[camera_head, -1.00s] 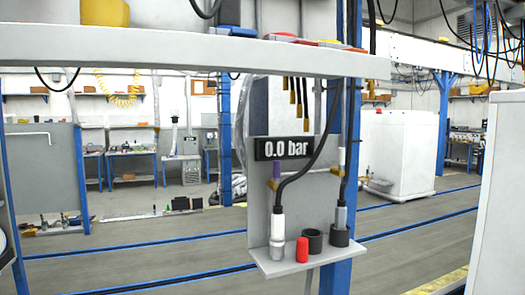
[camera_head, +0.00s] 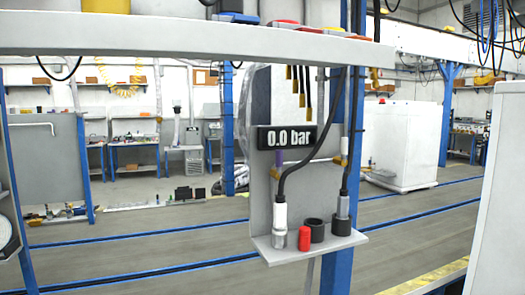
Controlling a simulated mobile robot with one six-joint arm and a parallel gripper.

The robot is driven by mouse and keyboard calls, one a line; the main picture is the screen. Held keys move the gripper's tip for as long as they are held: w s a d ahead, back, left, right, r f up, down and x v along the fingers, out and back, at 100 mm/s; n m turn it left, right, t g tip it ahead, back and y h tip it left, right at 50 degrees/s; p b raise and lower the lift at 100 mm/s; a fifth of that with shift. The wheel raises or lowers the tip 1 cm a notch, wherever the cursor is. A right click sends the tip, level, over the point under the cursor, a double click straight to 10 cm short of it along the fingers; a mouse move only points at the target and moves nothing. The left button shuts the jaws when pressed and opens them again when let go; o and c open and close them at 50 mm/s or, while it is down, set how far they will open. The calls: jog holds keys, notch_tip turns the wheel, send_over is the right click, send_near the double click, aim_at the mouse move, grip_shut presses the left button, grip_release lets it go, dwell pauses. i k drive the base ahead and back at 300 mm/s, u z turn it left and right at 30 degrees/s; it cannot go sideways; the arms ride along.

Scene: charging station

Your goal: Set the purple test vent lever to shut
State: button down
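The purple test vent lever (camera_head: 279,158) is small and stands upright on the grey panel (camera_head: 260,195), just under the left part of the black display. A brass-coloured valve fitting (camera_head: 276,172) sits at its lower end. The black display (camera_head: 287,137) reads 0.0 bar. A black hose passes close to the right of the lever. My gripper is not in view.
A small shelf (camera_head: 345,240) under the panel holds a white-topped hose connector (camera_head: 280,220), a red cap (camera_head: 304,238) and black sockets (camera_head: 341,225). A pale horizontal beam (camera_head: 200,38) crosses above. A white cabinet edge (camera_head: 495,200) stands at right. Open floor lies behind.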

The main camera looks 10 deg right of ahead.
aim_at(279, 158)
jog(key=u, duration=1.35)
jog(key=k, duration=1.2)
jog(key=z, duration=0.85)
jog(key=i, duration=1)
